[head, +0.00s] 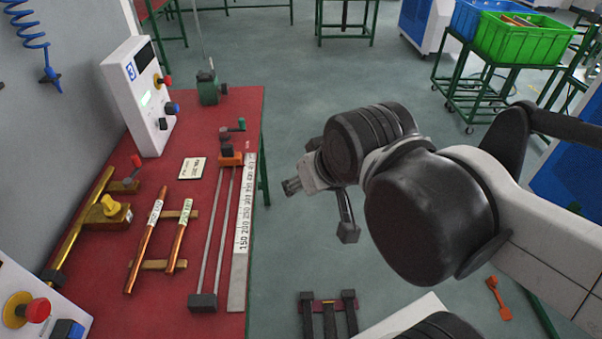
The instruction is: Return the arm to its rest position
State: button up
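My arm reaches in from the right edge, its large dark joint in the right half of the head view. My gripper (318,205) is at its far end, over the open floor to the right of the red workbench (120,270). It is seen at an angle. One light grey part points left and a dark part hangs down, with nothing visible held between them. I cannot tell how far its fingers are opened. It is apart from the bench and everything on it.
The bench bears a white control box (140,95), copper tubes (146,240), a ruler (244,210), a rod frame (203,302) and a green vise (209,88). A cart with a green crate (525,42) stands at the back right.

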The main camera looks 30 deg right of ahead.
notch_tip(320, 180, down, 4)
jog(key=b, duration=0.3)
jog(key=shift+r+b, duration=0.2)
jog(key=shift+b, duration=0.1)
dwell(0.8)
